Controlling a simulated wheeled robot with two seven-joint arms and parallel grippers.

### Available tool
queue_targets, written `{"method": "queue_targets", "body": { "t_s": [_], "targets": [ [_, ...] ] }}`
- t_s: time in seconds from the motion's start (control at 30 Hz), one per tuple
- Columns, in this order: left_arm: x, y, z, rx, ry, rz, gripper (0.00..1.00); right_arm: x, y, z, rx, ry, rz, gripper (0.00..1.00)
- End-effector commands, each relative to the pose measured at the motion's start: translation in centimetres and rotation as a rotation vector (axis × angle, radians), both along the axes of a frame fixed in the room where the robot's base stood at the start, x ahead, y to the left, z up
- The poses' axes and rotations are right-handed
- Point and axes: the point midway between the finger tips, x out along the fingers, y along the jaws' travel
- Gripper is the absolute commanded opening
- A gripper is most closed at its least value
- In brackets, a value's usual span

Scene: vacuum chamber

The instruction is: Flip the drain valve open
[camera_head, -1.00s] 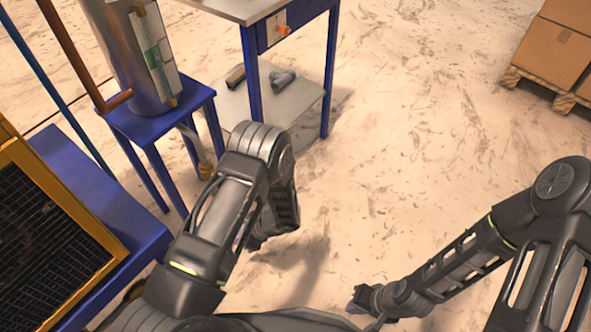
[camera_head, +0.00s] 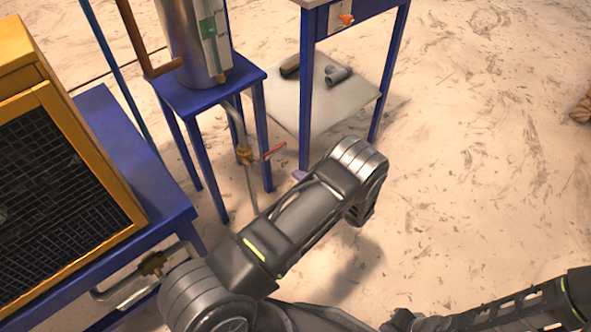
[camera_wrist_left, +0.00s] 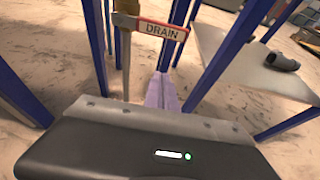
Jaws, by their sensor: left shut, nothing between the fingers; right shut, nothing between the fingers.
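The drain valve's brass body (camera_head: 244,155) sits on a thin pipe below the blue stand. Its red handle (camera_head: 274,150) points out to the right, across the pipe. In the left wrist view the handle (camera_wrist_left: 163,31), labelled DRAIN, reaches right from the valve stem (camera_wrist_left: 125,20). My left gripper's purple fingers (camera_wrist_left: 161,92) are shut and empty, pointing below the handle and apart from it as far as I can tell. In the head view only a purple fingertip (camera_head: 299,175) shows past my left arm. My right gripper is not clearly visible; its arm runs along the bottom right.
A metal cylinder (camera_head: 197,40) stands on the blue stand (camera_head: 205,95). Right of it is a blue-legged table (camera_head: 391,75) with an orange knob (camera_head: 346,19) and a lower shelf (camera_head: 340,105) holding grey parts. A yellow-framed unit (camera_head: 75,115) stands left.

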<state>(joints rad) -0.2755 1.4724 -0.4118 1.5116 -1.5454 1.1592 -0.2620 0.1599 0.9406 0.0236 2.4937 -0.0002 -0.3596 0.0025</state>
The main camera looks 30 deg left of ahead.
Motion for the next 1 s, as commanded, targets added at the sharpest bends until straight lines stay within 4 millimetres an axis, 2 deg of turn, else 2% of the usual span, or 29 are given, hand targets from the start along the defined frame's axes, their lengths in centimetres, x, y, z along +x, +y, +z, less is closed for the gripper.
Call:
{"method": "queue_targets", "body": {
  "t_s": [0.17, 0.5, 0.6, 0.7, 1.0],
  "targets": [
    [0.6, 2.3, -1.0, 0.002, -0.001, 0.004, 0.00, 0.1, -0.1, -0.7, -0.002, -0.003, -0.003, 0.00],
    [2.4, 8.5, -3.3, 0.001, -0.001, 0.004, 0.00, 0.6, -0.5, -2.2, -0.008, -0.009, -0.013, 0.00],
    [2.5, 8.2, -1.0, 0.000, -0.003, 0.001, 0.00, 0.5, -0.5, -1.7, -0.007, -0.008, -0.012, 0.00],
    [2.5, 8.2, 0.1, 0.000, -0.001, 0.000, 0.00, 0.5, -0.5, -1.6, -0.007, -0.008, -0.011, 0.00],
    [2.4, 8.2, 1.0, -0.001, 0.001, 0.000, 0.00, 0.4, -0.4, -1.6, -0.006, -0.007, -0.010, 0.00]
  ]
}}
